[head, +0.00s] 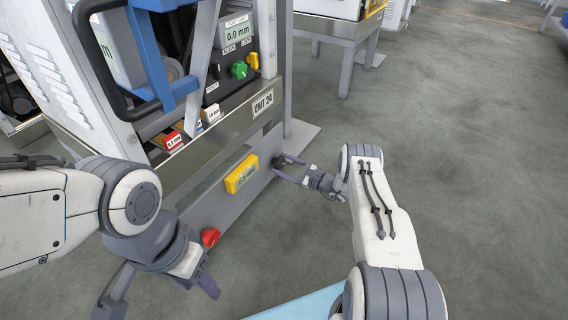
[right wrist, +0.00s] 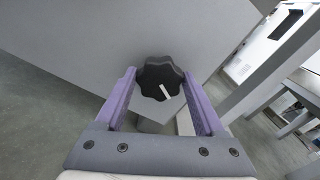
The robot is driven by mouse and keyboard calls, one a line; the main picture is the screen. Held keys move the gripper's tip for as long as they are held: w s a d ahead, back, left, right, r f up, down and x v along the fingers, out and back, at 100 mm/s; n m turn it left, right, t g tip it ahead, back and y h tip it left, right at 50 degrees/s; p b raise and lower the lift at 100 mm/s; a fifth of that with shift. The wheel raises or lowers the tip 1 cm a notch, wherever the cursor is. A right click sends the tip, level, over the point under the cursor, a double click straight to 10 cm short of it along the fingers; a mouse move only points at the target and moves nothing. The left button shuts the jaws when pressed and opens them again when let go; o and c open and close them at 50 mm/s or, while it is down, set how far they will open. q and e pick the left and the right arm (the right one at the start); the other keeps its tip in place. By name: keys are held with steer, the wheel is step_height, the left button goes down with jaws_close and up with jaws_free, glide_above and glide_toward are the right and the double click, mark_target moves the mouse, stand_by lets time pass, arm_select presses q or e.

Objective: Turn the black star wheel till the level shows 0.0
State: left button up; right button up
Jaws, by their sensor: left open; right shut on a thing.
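The black star wheel (right wrist: 160,77) with a white pointer mark sits on the grey panel in the right wrist view. In the head view it is a small dark knob (head: 279,162) low on the unit's front. My right gripper (head: 285,169) is shut on it, with one purple finger (right wrist: 122,97) on each side. The white mark points down and slightly right in the wrist view. A yellow level box (head: 241,173) is on the same panel, left of the wheel; its small reading is not legible. My left gripper (head: 160,292) is open and empty at the lower left.
A red knob (head: 210,237) is low on the panel near my left gripper. The floor at right is clear.

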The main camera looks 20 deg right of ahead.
steer(key=shift+w+n+p, duration=0.1)
steer(key=shift+n+p, duration=0.3)
steer(key=shift+n, duration=1.5)
steer(key=o, duration=1.4)
steer(key=shift+c, duration=0.2)
steer(key=shift+d, duration=0.1)
